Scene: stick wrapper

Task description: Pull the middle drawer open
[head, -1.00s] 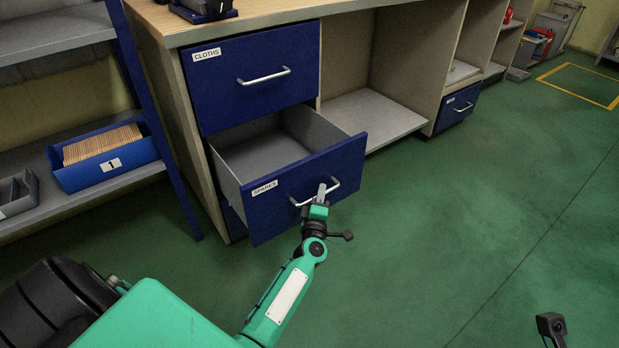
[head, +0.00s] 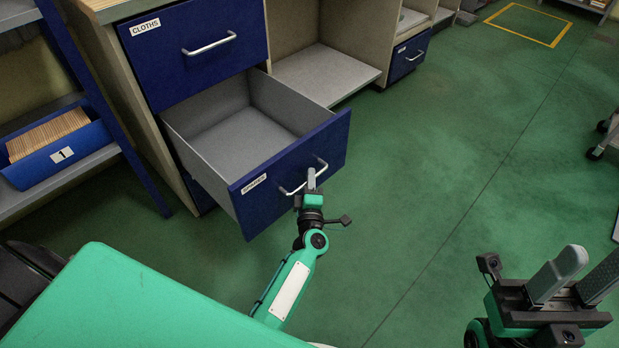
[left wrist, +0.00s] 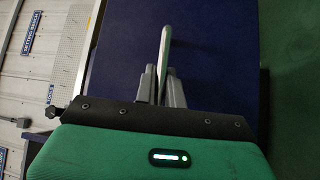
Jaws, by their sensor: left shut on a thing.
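The middle drawer (head: 290,172), blue-fronted with a small white label, stands well out of the cabinet. Its grey inside (head: 240,135) looks empty. My left gripper (head: 311,180) is shut on the drawer's silver bar handle (head: 291,191). In the left wrist view the handle (left wrist: 165,50) runs between the fingers (left wrist: 158,85), against the blue drawer front (left wrist: 215,70). My right gripper (head: 575,280) shows at the lower right, its two fingers apart with nothing between them, away from the cabinet.
The closed CLOTHS drawer (head: 195,50) is directly above. A shelf at the left holds a blue bin (head: 60,148) marked 1. The green floor (head: 450,150) right of the drawer is clear. A wheeled thing (head: 602,140) stands at the right edge.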

